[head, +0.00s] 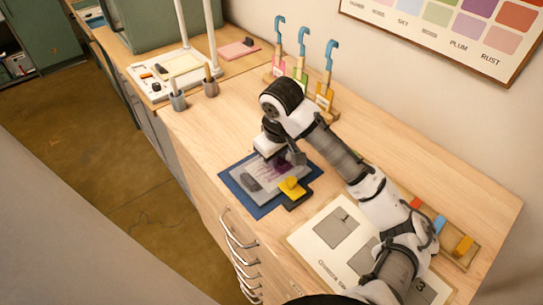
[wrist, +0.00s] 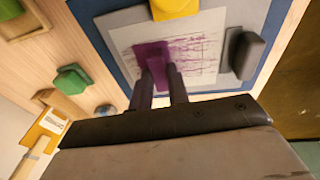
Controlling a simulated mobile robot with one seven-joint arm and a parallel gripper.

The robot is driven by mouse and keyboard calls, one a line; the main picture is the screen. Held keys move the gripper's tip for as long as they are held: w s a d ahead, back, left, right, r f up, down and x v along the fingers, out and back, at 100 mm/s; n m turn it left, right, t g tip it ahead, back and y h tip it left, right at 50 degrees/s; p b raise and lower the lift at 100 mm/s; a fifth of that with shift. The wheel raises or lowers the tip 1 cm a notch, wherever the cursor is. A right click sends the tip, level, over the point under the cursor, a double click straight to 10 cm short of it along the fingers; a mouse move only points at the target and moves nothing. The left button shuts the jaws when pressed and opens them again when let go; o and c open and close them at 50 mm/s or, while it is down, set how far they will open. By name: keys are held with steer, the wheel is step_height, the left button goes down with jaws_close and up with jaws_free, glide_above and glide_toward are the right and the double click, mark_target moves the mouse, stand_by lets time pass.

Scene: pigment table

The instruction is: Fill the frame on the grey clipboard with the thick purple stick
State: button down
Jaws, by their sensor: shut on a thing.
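My gripper (wrist: 162,88) is shut on the thick purple stick (wrist: 152,56), whose end is down at the sheet; I cannot tell whether it touches. The grey clipboard (wrist: 118,28) bears a pale sheet (wrist: 205,72) with ragged purple strokes across its middle and pale patches between them and at its edges. The frame's outline is not clear. In the head view, the clipboard (head: 238,194) lies on a dark blue mat (head: 230,177), and my gripper (head: 284,156) is over its far part, hiding the stick and some of the sheet.
A dark grey block (head: 251,184) lies on the clipboard's left side. A yellow piece (head: 292,187) sits at its near right edge. A numbered white board (head: 330,238) lies to the right. Blue-hooked tools (head: 302,55) stand behind, and two cups (head: 178,101) stand far left.

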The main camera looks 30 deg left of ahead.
mark_target(273, 170)
steer(key=shift+g, duration=0.5)
steer(key=f, duration=0.1)
steer(key=s+f, duration=0.1)
steer(key=f, duration=0.2)
steer(key=shift+s+a, duration=0.1)
steer(key=shift+s, duration=0.25)
steer(key=r+p, duration=0.5)
steer(key=shift+w+d, duration=0.1)
steer(key=shift+d, duration=0.25)
steer(key=shift+r+p, duration=0.3)
steer(key=shift+r, duration=0.45)
steer(key=shift+a+r, duration=0.1)
steer(key=shift+r, duration=0.35)
steer(key=shift+w+r+y, duration=0.1)
steer(key=shift+y, duration=0.2)
